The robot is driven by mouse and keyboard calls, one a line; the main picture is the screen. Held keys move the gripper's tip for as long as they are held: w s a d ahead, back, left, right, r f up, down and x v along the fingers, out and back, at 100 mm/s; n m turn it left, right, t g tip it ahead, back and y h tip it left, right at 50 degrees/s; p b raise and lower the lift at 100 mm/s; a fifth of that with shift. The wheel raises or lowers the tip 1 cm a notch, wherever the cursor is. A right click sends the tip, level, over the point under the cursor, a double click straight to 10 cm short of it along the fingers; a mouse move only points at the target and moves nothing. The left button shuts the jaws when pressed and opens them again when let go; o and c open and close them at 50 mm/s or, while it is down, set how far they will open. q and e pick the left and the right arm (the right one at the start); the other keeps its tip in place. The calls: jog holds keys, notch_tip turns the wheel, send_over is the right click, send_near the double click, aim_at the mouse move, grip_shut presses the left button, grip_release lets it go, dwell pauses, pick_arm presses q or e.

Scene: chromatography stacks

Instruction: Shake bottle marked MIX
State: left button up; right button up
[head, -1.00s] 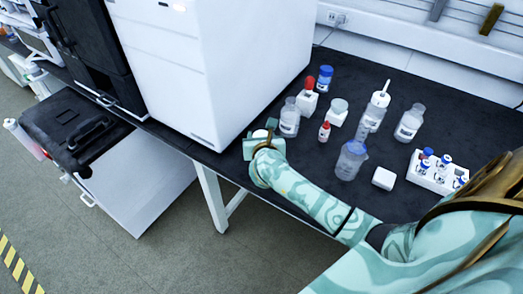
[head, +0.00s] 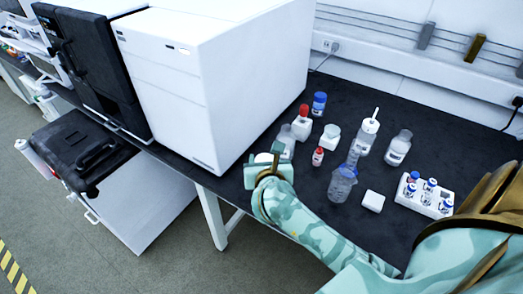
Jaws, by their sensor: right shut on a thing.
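My right gripper (head: 270,168) is over the front edge of the black bench, just right of the big white instrument. It is shut on a white-topped object (head: 263,158), mostly hidden by the gripper, so I cannot tell whether it is the MIX bottle. Behind it stands a clear bottle (head: 287,143), partly covered. Other bottles stand to the right: a clear one with a bluish top (head: 343,182), a clear one with a label (head: 397,149) and a white-capped one with a spout (head: 367,135). Their labels are too small to read. My left gripper is not in view.
The white instrument (head: 215,80) stands close left of my right gripper. A red-capped bottle (head: 302,125), a small red-topped dropper bottle (head: 318,156), a blue-capped bottle (head: 319,103), a white block (head: 373,201) and a vial rack (head: 423,203) stand on the bench (head: 440,145).

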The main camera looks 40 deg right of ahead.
jog(key=v, duration=0.2)
jog(key=p+v, duration=0.1)
jog(key=v, duration=0.1)
jog(key=shift+s+r, duration=0.25)
jog(key=shift+r, duration=0.1)
jog(key=r+p, duration=0.4)
jog(key=r, duration=0.1)
jog(key=shift+s, duration=0.25)
notch_tip(320, 180, up, 7)
jog(key=shift+r, duration=0.1)
jog(key=shift+c, duration=0.5)
notch_tip(320, 180, down, 8)
jog(key=shift+r, duration=0.2)
grip_shut()
notch_tip(320, 180, up, 8)
notch_tip(320, 180, down, 8)
